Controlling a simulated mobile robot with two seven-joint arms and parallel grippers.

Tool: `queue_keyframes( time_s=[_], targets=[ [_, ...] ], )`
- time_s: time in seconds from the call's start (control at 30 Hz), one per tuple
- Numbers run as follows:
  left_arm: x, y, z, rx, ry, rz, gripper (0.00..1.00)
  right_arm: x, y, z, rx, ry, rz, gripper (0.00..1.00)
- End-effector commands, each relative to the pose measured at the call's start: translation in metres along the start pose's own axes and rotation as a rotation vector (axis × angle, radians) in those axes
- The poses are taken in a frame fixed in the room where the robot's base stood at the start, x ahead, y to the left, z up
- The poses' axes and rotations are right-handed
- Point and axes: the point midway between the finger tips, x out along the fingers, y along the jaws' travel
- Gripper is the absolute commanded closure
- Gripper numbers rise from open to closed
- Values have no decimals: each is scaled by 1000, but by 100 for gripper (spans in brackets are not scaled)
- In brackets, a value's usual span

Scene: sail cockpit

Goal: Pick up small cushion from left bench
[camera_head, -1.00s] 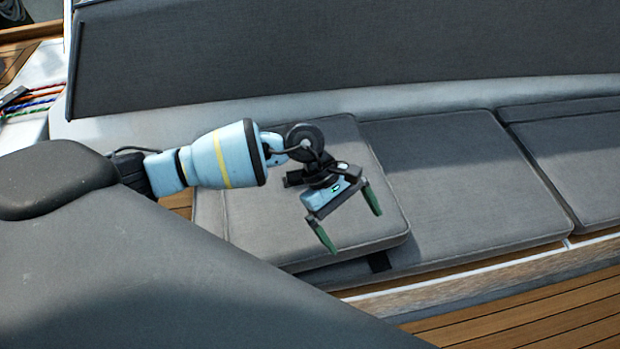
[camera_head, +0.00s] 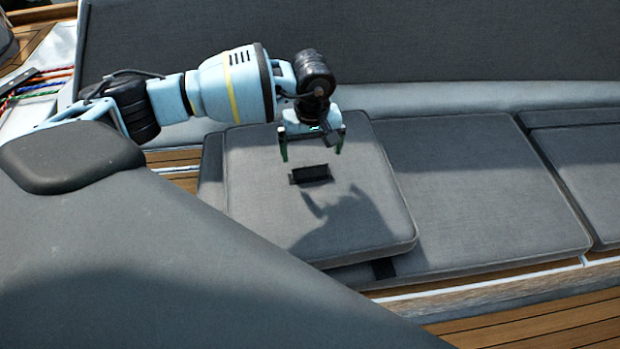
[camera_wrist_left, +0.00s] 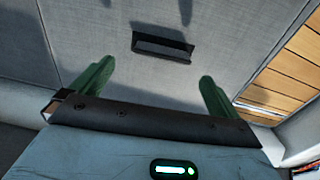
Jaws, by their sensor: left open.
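The small grey cushion (camera_head: 360,212) lies flat on the left bench (camera_head: 470,190), on top of the bench's own grey padding. A black strap handle (camera_head: 311,174) sits on the cushion's upper face. My left gripper (camera_head: 313,152) is open and empty above the cushion, a little behind the handle in the head view, its fingers pointing down. In the left wrist view, the handle (camera_wrist_left: 163,47) lies ahead of the two green fingers (camera_wrist_left: 155,90), apart from them. My right gripper is not in view.
A grey backrest (camera_head: 350,45) rises behind the bench. A large dark grey surface (camera_head: 170,260) fills the lower left. Wooden deck (camera_head: 545,325) shows at the lower right. Coloured ropes (camera_head: 35,90) lie at the far left.

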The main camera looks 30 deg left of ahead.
Motion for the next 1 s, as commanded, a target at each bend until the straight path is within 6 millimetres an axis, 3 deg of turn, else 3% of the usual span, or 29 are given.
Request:
queue_keyframes(
  time_s=[0.17, 0.5, 0.8, 1.0],
  targets=[
    [5, 0, 0, 0, -1, 1, 0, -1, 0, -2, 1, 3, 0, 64],
    [47, -4, 1, -1, -2, 1, 0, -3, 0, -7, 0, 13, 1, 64],
    [52, -4, 1, -1, 0, 3, 0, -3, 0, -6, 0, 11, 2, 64],
    [52, -4, 1, -1, -1, 3, 25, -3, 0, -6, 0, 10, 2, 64]
  ],
)
